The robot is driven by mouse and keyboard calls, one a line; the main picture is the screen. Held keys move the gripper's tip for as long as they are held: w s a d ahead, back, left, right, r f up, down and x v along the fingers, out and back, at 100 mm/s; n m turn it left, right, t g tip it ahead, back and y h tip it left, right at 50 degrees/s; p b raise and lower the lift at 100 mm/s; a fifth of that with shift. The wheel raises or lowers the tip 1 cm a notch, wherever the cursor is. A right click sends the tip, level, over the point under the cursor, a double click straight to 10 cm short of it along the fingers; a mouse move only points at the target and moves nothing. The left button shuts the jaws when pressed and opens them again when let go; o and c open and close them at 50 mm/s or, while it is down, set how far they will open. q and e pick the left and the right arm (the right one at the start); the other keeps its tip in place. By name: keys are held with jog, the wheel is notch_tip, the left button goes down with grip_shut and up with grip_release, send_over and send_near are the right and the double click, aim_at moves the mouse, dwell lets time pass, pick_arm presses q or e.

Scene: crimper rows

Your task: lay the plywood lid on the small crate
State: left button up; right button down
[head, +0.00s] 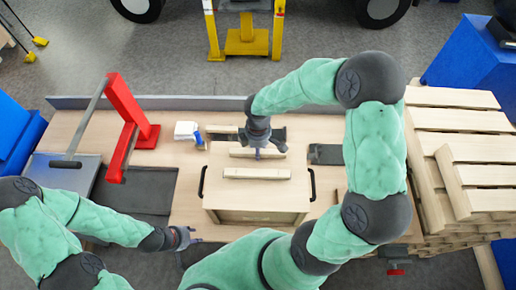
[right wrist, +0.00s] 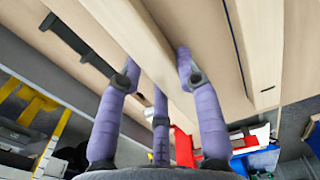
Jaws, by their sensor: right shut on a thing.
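The plywood lid (head: 255,192) is a pale board with two raised battens, and it covers the top of the small crate (head: 262,217). The crate stands on the workbench with a black handle on each side. My right gripper (head: 258,153) comes down over the lid and is shut on its far batten. In the right wrist view its fingers (right wrist: 155,85) sit on both sides of the batten (right wrist: 130,38). I cannot tell whether the lid fully touches the crate rim. My left gripper (head: 188,238) is open and empty at the bench's front edge, left of the crate.
A red lever press (head: 130,115) stands at the bench's left, with a dark mat (head: 145,190) by it. A white box (head: 186,130) and a blue item are behind the crate's left. Stacked pale planks (head: 465,150) fill the right. Yellow posts (head: 246,40) stand beyond the bench.

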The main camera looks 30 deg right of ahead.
jog(key=shift+f+b, duration=0.45)
jog(key=shift+f, duration=0.05)
jog(key=c, duration=0.8)
grip_release()
notch_tip(320, 180, up, 12)
